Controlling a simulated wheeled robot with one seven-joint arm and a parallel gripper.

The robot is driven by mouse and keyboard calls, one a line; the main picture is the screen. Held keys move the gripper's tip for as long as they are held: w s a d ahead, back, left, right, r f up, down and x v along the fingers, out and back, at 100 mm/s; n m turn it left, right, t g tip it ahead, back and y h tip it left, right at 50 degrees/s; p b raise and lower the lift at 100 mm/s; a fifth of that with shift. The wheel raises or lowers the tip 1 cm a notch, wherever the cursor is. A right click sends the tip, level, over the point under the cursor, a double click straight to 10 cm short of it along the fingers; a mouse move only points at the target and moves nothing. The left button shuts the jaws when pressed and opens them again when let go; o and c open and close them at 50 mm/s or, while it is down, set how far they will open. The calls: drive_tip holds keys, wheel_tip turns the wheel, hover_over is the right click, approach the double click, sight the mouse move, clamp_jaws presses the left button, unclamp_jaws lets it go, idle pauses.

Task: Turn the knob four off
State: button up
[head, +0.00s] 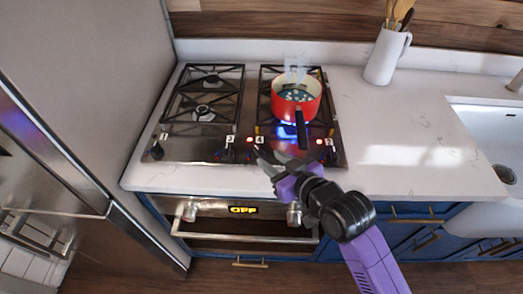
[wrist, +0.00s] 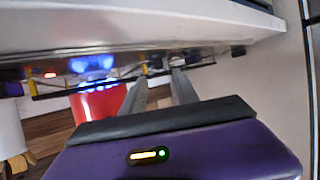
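Knob four sits below the label "4" (head: 260,140) on the front strip of the steel hob (head: 190,150). Its body is largely hidden by my fingers in the head view. A red light (head: 249,140) glows beside that label. My gripper (head: 270,156) is at the hob's front edge, open, its fingertips right by knob four. I cannot tell whether they touch it. In the wrist view, the two grey fingers (wrist: 162,82) are apart, with dark knobs close beyond their tips. Blue flame (head: 285,131) burns at the front right burner; it also shows in the wrist view (wrist: 92,65).
A red pot (head: 285,108) of bubbling liquid steams at the right burners, its black handle (head: 301,130) pointing forward near my gripper. Other knobs flank knob four, including one at left (head: 228,153) and one at right (head: 332,156). The counter (head: 400,155) is clear to the right.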

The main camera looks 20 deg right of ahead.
sight(260, 152)
drive_tip(key=x, duration=0.6)
drive_tip(key=shift+p, duration=0.35)
clamp_jaws()
